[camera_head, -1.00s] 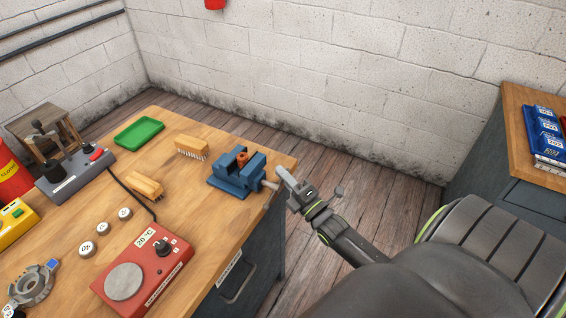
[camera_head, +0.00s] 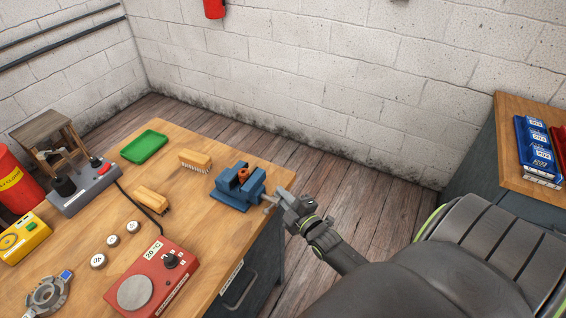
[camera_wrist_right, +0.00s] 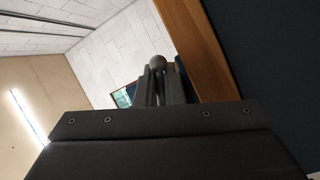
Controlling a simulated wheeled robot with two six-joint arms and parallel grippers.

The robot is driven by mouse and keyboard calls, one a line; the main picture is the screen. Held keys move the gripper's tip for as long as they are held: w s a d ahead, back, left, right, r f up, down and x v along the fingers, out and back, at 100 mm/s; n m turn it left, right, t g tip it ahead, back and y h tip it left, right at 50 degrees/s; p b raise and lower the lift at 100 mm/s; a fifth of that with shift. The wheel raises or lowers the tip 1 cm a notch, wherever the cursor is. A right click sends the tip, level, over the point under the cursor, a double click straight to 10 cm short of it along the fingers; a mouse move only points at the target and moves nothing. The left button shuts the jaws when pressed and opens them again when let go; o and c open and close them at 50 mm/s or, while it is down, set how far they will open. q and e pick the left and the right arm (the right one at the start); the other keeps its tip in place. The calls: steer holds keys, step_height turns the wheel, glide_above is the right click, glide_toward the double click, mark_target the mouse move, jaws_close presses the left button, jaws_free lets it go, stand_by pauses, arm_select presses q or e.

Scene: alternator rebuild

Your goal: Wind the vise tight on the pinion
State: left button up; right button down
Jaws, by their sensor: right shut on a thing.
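The blue vise (camera_head: 232,199) stands at the right end of the wooden bench. The copper-brown pinion (camera_head: 243,175) sits upright between its jaws; whether the jaws press on it I cannot tell. My right gripper (camera_head: 276,202) is at the vise's right side, just off the bench edge, shut on the vise handle. The handle is mostly hidden by the fingers in the head view. In the right wrist view, the handle's round grey knob (camera_wrist_right: 156,62) shows at the fingertips. My left gripper is not in view.
A brush (camera_head: 195,162) lies left of the vise, with a green tray (camera_head: 144,147) beyond. A red hotplate (camera_head: 150,283) stands at the front. The bench edge (camera_head: 262,228) runs close by my right gripper. Bare floor lies to the right.

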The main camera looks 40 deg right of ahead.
stand_by(0.4)
steer(key=c, duration=1.6)
jaws_free()
steer(key=shift+o, duration=0.2)
steer(key=shift+f, duration=0.1)
